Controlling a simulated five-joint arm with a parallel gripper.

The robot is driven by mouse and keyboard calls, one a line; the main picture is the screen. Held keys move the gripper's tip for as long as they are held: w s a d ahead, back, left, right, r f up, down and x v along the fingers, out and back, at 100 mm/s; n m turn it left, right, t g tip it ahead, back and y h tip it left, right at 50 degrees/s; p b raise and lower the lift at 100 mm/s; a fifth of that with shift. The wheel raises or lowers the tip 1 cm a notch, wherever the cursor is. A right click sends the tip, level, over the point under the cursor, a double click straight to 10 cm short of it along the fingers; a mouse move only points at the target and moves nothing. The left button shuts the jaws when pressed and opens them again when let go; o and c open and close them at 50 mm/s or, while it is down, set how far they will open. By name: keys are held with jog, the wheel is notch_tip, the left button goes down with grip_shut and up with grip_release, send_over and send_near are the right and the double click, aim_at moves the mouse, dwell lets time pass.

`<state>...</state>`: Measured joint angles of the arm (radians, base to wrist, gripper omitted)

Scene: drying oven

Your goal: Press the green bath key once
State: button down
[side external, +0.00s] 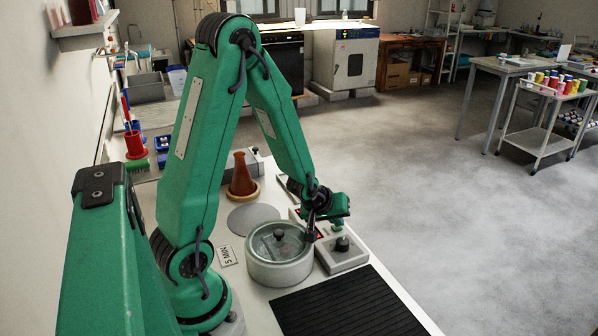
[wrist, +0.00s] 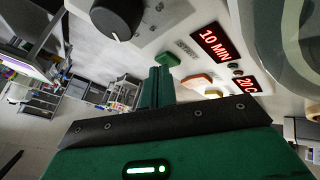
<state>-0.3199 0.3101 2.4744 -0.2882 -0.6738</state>
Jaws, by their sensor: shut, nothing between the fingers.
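The green key (wrist: 168,59) is a small raised green block on the pale control panel (wrist: 180,22) in the wrist view. It lies just beyond the tips of my gripper (wrist: 160,72), whose green fingers are together with nothing between them. I cannot tell whether the tips touch the key. In the side view my gripper (side external: 338,224) points down over the control box (side external: 342,262), beside its black knob (side external: 342,243); the green key cannot be made out there. The round bath (side external: 280,268) with a clear lid stands to the left of the box.
On the panel are red displays (wrist: 210,42) reading 10 MIN and 20 C, an orange key (wrist: 196,80) and a large black knob (wrist: 117,18). A black ribbed mat (side external: 345,305) lies in front. An amber flask (side external: 242,178) and a 5 MIN card (side external: 227,255) are nearby.

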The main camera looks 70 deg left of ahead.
aim_at(336, 229)
jog(key=shift+f, duration=0.15)
dwell(0.3)
jog(key=shift+r, duration=0.85)
jog(key=shift+r, duration=0.1)
jog(key=shift+r, duration=2.35)
jog(key=shift+r, duration=0.1)
